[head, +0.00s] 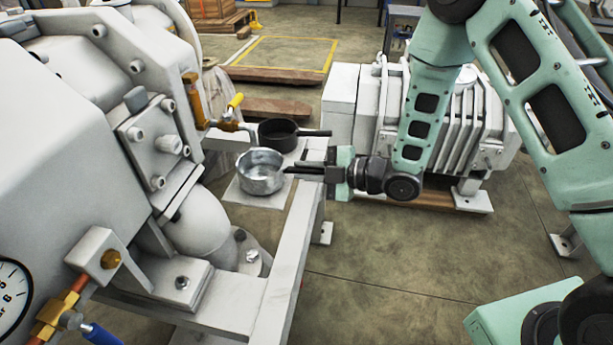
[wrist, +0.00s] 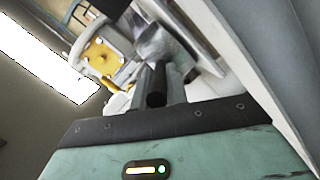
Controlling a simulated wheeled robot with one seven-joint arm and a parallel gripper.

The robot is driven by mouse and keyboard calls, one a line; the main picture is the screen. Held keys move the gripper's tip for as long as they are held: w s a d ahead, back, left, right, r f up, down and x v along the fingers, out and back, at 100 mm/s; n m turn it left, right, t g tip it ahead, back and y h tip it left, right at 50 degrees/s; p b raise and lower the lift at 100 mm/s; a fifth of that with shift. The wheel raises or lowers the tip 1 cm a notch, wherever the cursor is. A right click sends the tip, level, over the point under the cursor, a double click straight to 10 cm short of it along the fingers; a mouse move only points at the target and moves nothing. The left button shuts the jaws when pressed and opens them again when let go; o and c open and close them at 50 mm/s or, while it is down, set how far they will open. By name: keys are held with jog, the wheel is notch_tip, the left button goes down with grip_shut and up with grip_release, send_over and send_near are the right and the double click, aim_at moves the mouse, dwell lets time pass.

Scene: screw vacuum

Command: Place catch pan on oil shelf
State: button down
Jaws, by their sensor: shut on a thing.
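A round silver metal pan (head: 261,174), which I take for the catch pan, is upright at the side of the large white machine. My gripper (head: 291,170) reaches in from the right and is shut on the pan at its right side. A flat white plate (head: 246,197), which looks like the oil shelf, shows under the pan. I cannot tell whether the pan touches it. In the wrist view my dark fingers (wrist: 156,84) are close together, with a blurred grey shape beyond them.
A black pan (head: 277,134) with a handle pointing right stands just behind the silver pan. A white frame beam (head: 285,275) runs in front. A finned machine (head: 465,130) stands behind my arm.

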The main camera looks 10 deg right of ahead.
jog(key=shift+f, duration=0.3)
jog(key=shift+f, duration=0.15)
jog(key=c, duration=1.4)
grip_release()
